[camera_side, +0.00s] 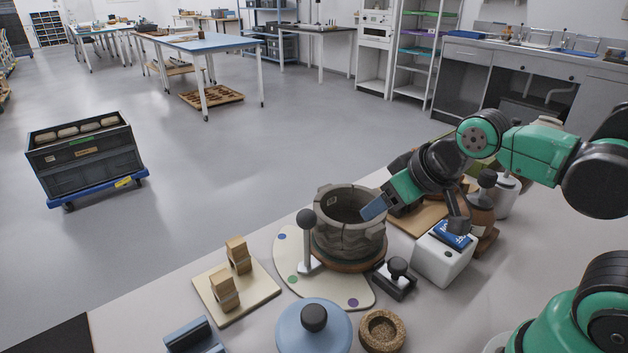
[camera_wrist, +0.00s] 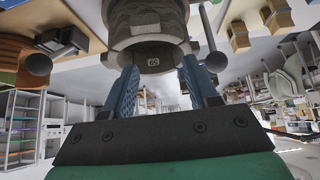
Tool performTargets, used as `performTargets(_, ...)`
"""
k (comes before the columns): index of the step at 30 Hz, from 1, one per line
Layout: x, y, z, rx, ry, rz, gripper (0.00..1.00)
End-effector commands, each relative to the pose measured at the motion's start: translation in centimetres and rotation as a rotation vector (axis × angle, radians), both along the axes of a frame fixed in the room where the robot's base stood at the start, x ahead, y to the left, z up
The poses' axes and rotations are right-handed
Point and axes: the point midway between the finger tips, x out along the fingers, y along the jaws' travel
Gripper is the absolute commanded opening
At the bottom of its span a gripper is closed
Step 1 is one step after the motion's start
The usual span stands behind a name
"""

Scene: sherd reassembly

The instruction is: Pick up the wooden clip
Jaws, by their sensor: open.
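Two wooden clips stand upright on a cream board (camera_side: 262,288) in the side view, the farther clip (camera_side: 238,255) behind the nearer clip (camera_side: 224,291). In the wrist view, which looks inverted, the clips show at the upper right, one clip (camera_wrist: 277,16) beside another clip (camera_wrist: 238,36). My gripper (camera_side: 375,207) is at the right rim of the grey pot (camera_side: 349,240), well to the right of the clips. In the wrist view my gripper (camera_wrist: 160,66) has its blue fingers apart, with a marked part of the pot (camera_wrist: 150,22) showing between them. I cannot tell whether they touch it.
A black-knobbed post (camera_side: 307,240) stands between the pot and the clips. A blue lidded jar (camera_side: 313,335), a cork ring (camera_side: 383,331), a black-knobbed tool (camera_side: 397,275) and a white box (camera_side: 443,258) crowd the front and right. Bare table lies left of the board.

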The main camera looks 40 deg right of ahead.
Motion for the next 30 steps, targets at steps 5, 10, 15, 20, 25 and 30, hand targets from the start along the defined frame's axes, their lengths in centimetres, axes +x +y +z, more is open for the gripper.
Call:
performTargets(5, 0.0, 0.0, 0.0, 0.000, 0.000, 0.000, 0.74)
performTargets(10, 0.0, 0.0, 0.0, 0.000, 0.000, 0.000, 0.74)
performTargets(15, 0.5, 0.3, 0.5, 0.006, 0.017, 0.004, 0.74)
performTargets(20, 2.9, 1.7, 1.9, 0.027, 0.095, 0.014, 0.74)
performTargets(25, 6.8, 4.3, 2.8, 0.048, 0.218, 0.021, 0.74)
performTargets(30, 10.5, 7.5, 2.0, 0.053, 0.342, 0.022, 0.74)
